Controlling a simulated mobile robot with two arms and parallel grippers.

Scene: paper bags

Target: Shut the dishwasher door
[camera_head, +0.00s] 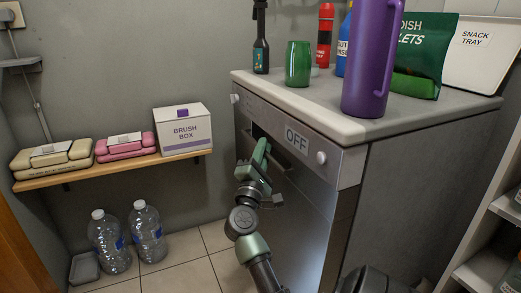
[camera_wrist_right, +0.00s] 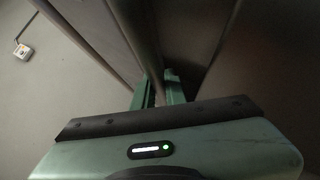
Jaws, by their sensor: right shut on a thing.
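The dishwasher (camera_head: 400,200) stands under the counter at the right in the head view. Its metal door (camera_head: 305,215) is upright, below a panel with a label reading OFF. I cannot tell whether the door is fully closed or slightly ajar. My right gripper (camera_head: 262,150) is at the upper part of the door, by the dark handle recess, and its fingers are shut on the handle. In the right wrist view its green fingers (camera_wrist_right: 158,90) close around a long grey bar (camera_wrist_right: 142,40). The fingers hide part of the handle. My left gripper is not in view.
The counter (camera_head: 330,118) holds a purple jug (camera_head: 368,60), a green cup (camera_head: 298,64), a dark bottle (camera_head: 261,50) and a green pouch (camera_head: 420,55). A wooden shelf (camera_head: 90,172) and two water bottles (camera_head: 148,232) are at the left. Floor between is clear.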

